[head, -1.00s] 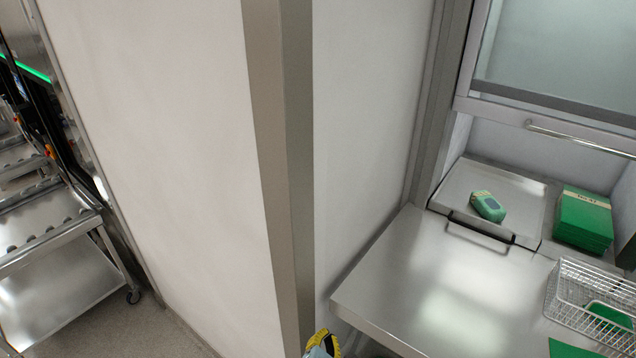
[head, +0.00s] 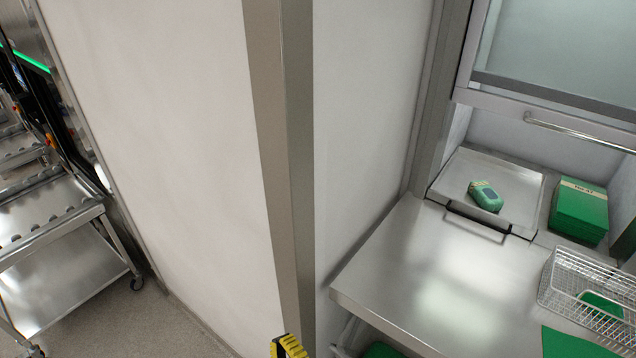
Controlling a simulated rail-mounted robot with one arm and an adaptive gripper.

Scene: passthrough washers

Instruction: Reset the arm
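Part of my arm's end, a yellow and black piece of my gripper (head: 287,347), shows at the bottom edge of the head view, in front of the metal corner post. The rest of my arm is out of frame. I cannot tell whether the gripper is open or shut, or whether it holds anything.
A steel counter (head: 420,275) stands at the right. On it are a tray lid with a handle (head: 475,222), a green device (head: 485,196), a green box (head: 579,209) and a wire basket (head: 590,285). A white wall (head: 160,150) separates it from a steel cart (head: 65,265) at the left.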

